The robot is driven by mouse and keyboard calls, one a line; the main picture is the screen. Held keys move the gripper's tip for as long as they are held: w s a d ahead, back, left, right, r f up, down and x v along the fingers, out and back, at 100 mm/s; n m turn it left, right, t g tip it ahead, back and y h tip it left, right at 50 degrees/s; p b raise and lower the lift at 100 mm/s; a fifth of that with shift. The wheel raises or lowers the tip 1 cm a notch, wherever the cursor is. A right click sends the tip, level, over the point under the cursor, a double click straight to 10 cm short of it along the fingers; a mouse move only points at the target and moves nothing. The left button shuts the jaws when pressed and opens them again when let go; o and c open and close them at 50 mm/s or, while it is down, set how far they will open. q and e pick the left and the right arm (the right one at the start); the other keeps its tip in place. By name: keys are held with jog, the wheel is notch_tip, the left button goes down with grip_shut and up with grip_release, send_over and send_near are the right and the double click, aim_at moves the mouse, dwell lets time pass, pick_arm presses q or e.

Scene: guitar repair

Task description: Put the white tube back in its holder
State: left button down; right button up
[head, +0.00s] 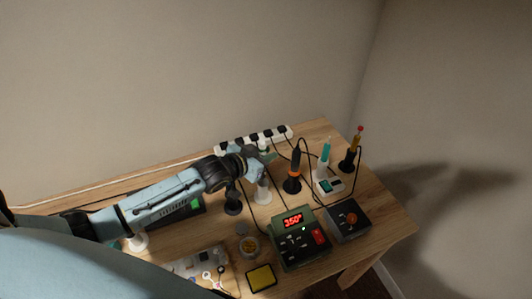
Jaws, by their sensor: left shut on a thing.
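My left gripper (265,163) reaches in from the left over the back of the bench, in the head view. It is shut on a slim pale piece that I take for the white tube (262,183), mostly covered by the fingers. Directly below the gripper is a white round-based holder (263,198) on the bench. The tube looks upright and in line with this holder. I cannot tell whether it sits inside the holder or just above it. My right gripper is not in view.
On the wooden bench (385,222), a black stand (232,206) is left of the white holder and an orange-and-black tool (293,180) right of it. A power strip (228,146) lies behind. A soldering station (300,240) and a yellow pad (261,278) are in front.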

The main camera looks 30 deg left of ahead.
pick_arm(q)
jog(key=shift+f, duration=0.1)
dwell(0.4)
jog(key=shift+f+b, duration=1)
jog(key=shift+f, duration=0.4)
jog(key=c, duration=0.6)
grip_release()
jog(key=shift+f, duration=0.1)
notch_tip(320, 180, up, 11)
jog(key=p, duration=1.1)
